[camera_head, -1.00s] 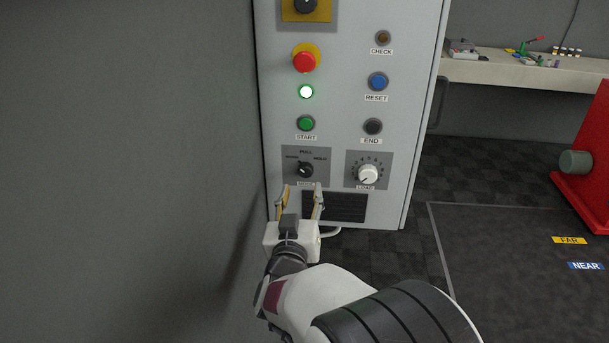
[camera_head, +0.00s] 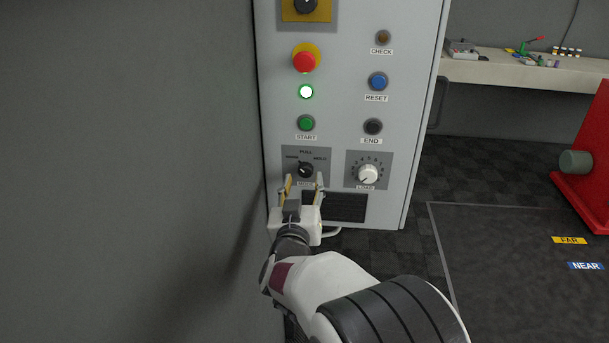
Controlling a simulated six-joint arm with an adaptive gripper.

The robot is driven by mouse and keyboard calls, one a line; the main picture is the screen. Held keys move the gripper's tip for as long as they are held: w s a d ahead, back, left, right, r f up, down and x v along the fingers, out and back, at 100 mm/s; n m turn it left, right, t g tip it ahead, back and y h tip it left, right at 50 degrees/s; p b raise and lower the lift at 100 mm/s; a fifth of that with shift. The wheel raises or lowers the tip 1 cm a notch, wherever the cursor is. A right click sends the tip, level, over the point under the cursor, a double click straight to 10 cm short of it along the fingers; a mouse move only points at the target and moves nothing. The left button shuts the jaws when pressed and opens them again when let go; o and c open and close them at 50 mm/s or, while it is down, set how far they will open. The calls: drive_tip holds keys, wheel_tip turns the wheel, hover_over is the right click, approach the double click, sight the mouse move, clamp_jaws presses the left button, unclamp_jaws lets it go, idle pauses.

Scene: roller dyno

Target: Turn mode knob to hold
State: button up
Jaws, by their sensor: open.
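The black mode knob (camera_head: 306,170) sits on a grey plate low on the control panel (camera_head: 343,115). Labels stand around it, with HOLD at its upper right and PULL above; the left label is too small to read surely. Its pale pointer mark appears to point to the upper left. My gripper (camera_head: 304,181) is open, its two fingertips just below and to either side of the knob in the picture. I cannot tell whether they touch the panel. The fingers partly cover the MODE label.
The white load knob (camera_head: 368,174) is close to the right of my gripper. Above are the green START button (camera_head: 306,123), a lit lamp (camera_head: 306,92) and the red emergency button (camera_head: 304,62). A dark vent (camera_head: 348,207) lies below. A grey wall (camera_head: 130,170) stands close on the left.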

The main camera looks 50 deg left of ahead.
sight(305, 173)
drive_tip(key=shift+x, duration=1.75)
